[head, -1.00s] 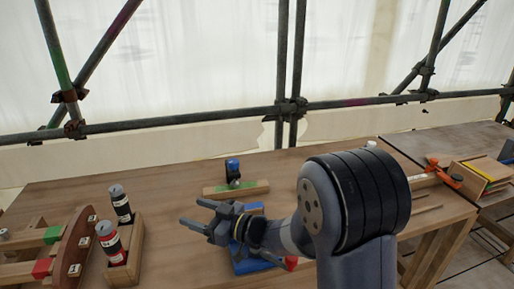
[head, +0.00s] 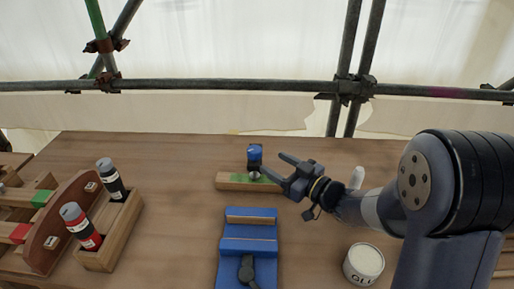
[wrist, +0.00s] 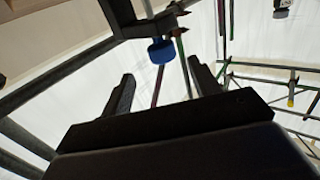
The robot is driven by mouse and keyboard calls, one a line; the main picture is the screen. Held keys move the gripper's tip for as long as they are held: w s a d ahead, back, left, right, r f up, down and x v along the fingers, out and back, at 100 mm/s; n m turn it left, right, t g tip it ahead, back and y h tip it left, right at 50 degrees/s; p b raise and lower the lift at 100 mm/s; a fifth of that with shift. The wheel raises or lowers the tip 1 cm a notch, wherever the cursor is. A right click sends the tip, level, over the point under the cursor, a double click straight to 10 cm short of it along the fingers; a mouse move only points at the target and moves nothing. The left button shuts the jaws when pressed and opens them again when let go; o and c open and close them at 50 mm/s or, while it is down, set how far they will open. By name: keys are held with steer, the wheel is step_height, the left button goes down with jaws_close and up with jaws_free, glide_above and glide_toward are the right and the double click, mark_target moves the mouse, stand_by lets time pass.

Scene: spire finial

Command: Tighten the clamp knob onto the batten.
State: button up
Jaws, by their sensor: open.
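A blue clamp knob (head: 255,153) stands on a dark and silvery clamp at the wooden batten (head: 230,182), which has a green patch. The batten lies across the bench beyond the blue vise-like block. My gripper (head: 276,168) is open and empty, just right of the knob, its fingers pointing left toward the clamp. In the wrist view, the blue knob (wrist: 161,50) shows just beyond and between the open fingertips of my gripper (wrist: 160,72), apart from them. Whether the clamp bears tightly on the batten cannot be told.
The blue block (head: 250,222) with a dark handle is on the bench in front of the batten. A glue tin (head: 364,264) stands at right. A wooden holder (head: 122,232) with black and red bottles is at left. Scaffold tubes (head: 230,86) run behind the bench.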

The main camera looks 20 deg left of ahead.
mark_target(249, 150)
steer(key=x, duration=1)
steer(key=shift+a+p, duration=0.2)
steer(key=shift+p, duration=0.15)
steer(key=c, duration=1)
steer(key=shift+f+m+t+b, duration=0.1)
steer(key=shift+m+t+b, duration=0.3)
steer(key=shift+b, duration=0.45)
